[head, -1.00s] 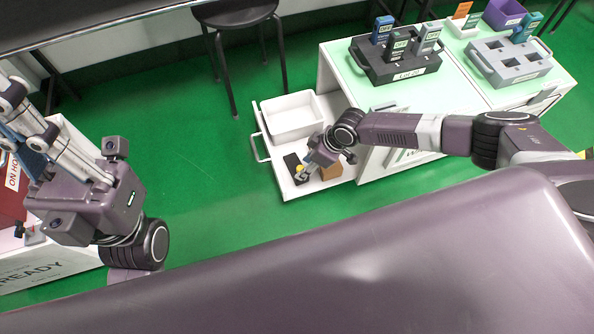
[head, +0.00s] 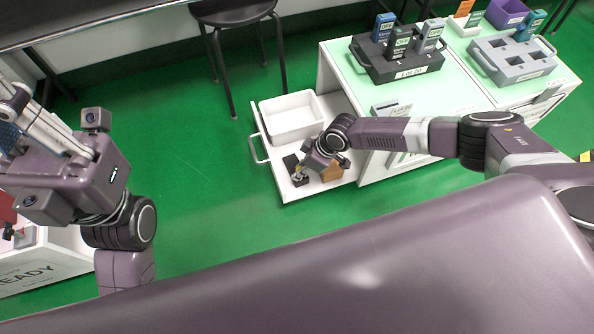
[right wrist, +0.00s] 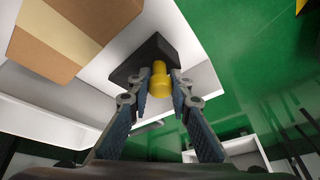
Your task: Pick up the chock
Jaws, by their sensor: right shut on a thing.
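The chock (right wrist: 141,61) appears to be the dark block with a yellow knob (right wrist: 160,84) in the right wrist view. My right gripper (right wrist: 160,90) is shut on the knob, one finger on each side. In the head view my right gripper (head: 303,170) is over the open drawer, and the chock (head: 291,162) is partly hidden by it. I cannot tell whether the chock touches the drawer floor. My left gripper (head: 10,125) is at the left edge, cut off by the frame, and its fingertips do not show.
A brown box (head: 332,172) lies right beside the chock, close to my right gripper; it also shows in the right wrist view (right wrist: 70,35). The cabinet top (head: 452,88) holds tester racks. Green floor lies open to the left.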

